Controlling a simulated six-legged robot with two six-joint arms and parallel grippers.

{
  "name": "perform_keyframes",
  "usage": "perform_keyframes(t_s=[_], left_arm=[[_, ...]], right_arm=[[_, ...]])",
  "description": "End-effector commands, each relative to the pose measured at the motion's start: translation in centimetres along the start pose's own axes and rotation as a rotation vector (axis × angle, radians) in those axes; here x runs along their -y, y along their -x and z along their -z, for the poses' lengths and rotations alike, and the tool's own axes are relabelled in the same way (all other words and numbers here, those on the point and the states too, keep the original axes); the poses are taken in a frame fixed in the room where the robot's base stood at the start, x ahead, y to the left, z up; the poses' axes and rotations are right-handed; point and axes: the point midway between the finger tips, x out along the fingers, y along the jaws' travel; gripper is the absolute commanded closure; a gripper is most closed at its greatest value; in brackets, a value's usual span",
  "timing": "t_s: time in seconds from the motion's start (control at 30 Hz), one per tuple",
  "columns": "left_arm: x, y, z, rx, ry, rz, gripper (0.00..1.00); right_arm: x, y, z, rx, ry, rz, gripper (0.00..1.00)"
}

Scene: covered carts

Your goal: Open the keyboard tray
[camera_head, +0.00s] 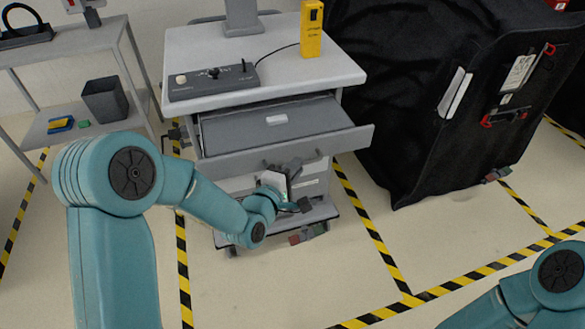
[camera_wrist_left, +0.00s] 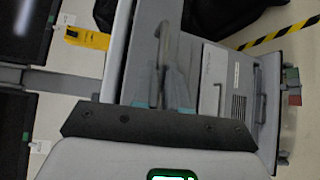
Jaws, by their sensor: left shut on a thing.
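The keyboard tray (camera_head: 225,131) is a grey drawer in the cart, under its top. It is pulled partly out, and its inside shows with a small white label. In the wrist view, its front panel (camera_wrist_left: 139,50) carries a grey bar handle (camera_wrist_left: 164,42). My left gripper (camera_head: 283,167) is at the tray's front, low in the middle, and is shut on the handle. My right gripper is out of view; only part of the right arm shows.
The cart top (camera_head: 207,48) holds a black control box (camera_head: 214,82) and a yellow device (camera_head: 311,30). A black-covered cart (camera_head: 400,120) stands close on the right. A grey shelf (camera_head: 65,45) stands on the left. The floor in front is clear, with striped tape.

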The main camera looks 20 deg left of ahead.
Motion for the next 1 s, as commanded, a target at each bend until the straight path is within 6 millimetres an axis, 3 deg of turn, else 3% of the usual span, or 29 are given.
perform_keyframes(t_s=[0.47,0.5,0.57,1.0], left_arm=[[-0.07,0.04,0.07,-0.002,0.0,-0.001,1.0],[-0.07,0.05,0.06,-0.002,0.0,-0.001,0.81],[-0.07,0.07,0.04,-0.002,0.0,-0.002,0.62],[-0.05,0.17,-0.2,0.0,-0.001,-0.002,0.62]], right_arm=[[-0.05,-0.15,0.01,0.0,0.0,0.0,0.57],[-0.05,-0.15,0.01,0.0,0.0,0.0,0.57],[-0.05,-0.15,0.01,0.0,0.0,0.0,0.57],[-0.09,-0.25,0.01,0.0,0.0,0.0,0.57]])
